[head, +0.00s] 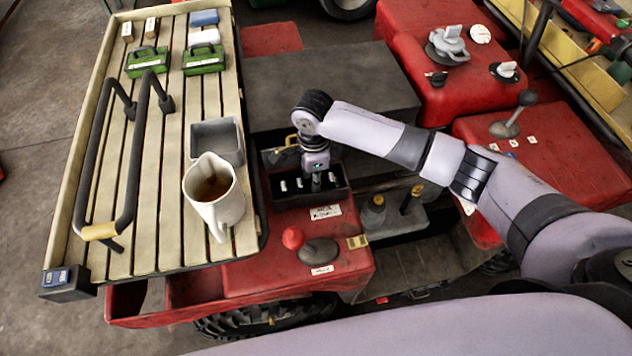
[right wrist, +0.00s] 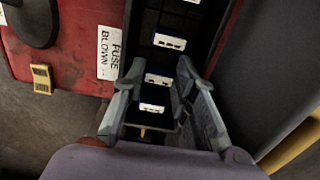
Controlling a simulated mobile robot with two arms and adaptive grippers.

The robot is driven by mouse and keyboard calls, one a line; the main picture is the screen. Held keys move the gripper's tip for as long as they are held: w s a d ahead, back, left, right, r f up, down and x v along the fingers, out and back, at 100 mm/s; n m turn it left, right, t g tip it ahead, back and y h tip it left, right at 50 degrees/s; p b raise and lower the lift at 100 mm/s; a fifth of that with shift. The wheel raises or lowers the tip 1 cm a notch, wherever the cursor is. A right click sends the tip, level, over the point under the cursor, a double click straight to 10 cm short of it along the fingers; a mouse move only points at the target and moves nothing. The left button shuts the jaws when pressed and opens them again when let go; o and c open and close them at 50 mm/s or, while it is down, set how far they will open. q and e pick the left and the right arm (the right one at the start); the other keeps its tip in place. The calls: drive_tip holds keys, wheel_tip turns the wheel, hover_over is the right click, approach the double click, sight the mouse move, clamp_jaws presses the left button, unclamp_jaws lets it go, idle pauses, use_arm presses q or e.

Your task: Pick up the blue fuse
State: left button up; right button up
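My right gripper (head: 316,178) points down over a black fuse box (head: 334,194) on the red bodywork. In the right wrist view its fingers (right wrist: 160,78) are apart, on either side of white-topped fuses in the box. One fuse (right wrist: 158,80) lies between the fingertips and another (right wrist: 152,108) lies nearer the palm. I cannot tell whether the fingers touch them. My left gripper is not in view.
A slatted rack (head: 160,215) on the left carries a jug (head: 214,192), a grey tray (head: 217,138), green boxes (head: 204,60) and a black handrail (head: 138,160). A red-knobbed lever (head: 293,239) stands close to the fuse box. A "FUSE BLOWN" label (right wrist: 110,52) borders the box.

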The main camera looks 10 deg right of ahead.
drive_tip(key=shift+c, duration=0.8)
wheel_tip(320, 180, up, 20)
